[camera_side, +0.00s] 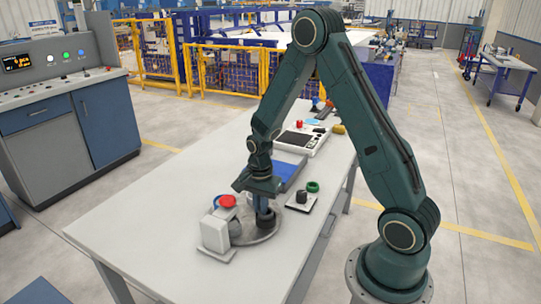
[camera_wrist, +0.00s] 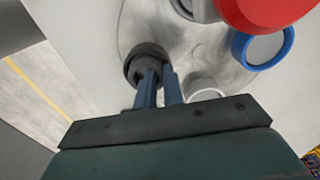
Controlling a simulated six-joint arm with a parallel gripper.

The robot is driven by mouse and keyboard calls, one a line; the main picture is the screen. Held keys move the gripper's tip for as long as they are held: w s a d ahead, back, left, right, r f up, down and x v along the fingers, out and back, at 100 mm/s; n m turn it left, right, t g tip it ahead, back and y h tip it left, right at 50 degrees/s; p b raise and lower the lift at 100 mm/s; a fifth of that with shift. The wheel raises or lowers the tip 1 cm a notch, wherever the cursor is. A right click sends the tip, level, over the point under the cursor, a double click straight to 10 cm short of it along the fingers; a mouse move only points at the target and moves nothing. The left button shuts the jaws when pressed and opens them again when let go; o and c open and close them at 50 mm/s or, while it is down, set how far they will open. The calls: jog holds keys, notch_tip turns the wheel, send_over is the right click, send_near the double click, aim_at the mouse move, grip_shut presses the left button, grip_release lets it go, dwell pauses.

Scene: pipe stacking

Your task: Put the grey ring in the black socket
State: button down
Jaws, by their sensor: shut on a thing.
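My gripper (camera_side: 264,209) points down over a round grey plate (camera_side: 262,235) on the table. Its two blue fingers (camera_wrist: 159,88) are close together, shut on a dark grey ring (camera_wrist: 140,57). The ring also shows low under the fingers in the side view (camera_side: 266,221). The fingers cover part of it, and I cannot tell if it touches the plate. A black cylindrical piece, which looks like the black socket (camera_side: 302,196), stands on a small light base to the right of my gripper. It is not identifiable in the wrist view.
A red dome (camera_side: 227,201) with a blue ring (camera_wrist: 262,50) by it stands by a white block (camera_side: 215,232), close left of my gripper. A pale ring (camera_wrist: 205,90) is near the fingers. A green ring (camera_side: 313,186) and blue tray (camera_side: 286,172) lie behind. The front table is clear.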

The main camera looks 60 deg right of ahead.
jog(key=shift+s+f, duration=0.1)
jog(key=shift+f, duration=0.45)
jog(key=c, duration=1.6)
grip_release()
jog(key=shift+o, duration=0.2)
jog(key=shift+r, duration=0.1)
jog(key=shift+o, duration=0.2)
jog(key=shift+r, duration=0.65)
notch_tip(320, 180, up, 12)
